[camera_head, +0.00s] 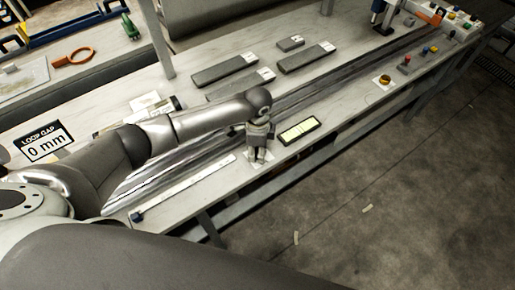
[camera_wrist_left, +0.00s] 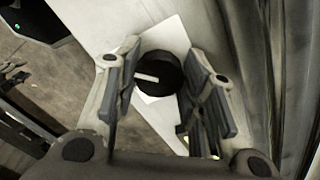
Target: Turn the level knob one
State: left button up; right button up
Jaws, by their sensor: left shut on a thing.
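The level knob (camera_wrist_left: 165,68) is round and black with a white pointer line, on a white plate (camera_wrist_left: 172,38) in the left wrist view. The line points to the left in that view. My left gripper (camera_wrist_left: 158,95) has one finger on each side of the knob and is shut on it. In the head view my left gripper (camera_head: 257,156) points down at the bench's front edge and hides the knob; part of the white plate (camera_head: 268,161) shows. My right gripper is in neither view.
A lit greenish display (camera_head: 299,131) lies just right of the gripper. A sign (camera_head: 43,146) reads "LOOP GAP 0 mm". Several grey bars (camera_head: 225,69) lie farther back. A yellow-ringed part (camera_head: 385,80) and a red button (camera_head: 406,60) sit to the right. The floor in front is open.

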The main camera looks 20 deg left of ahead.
pick_arm(q)
jog(key=o, duration=1)
notch_tip(320, 180, up, 12)
jog(key=shift+f, duration=0.1)
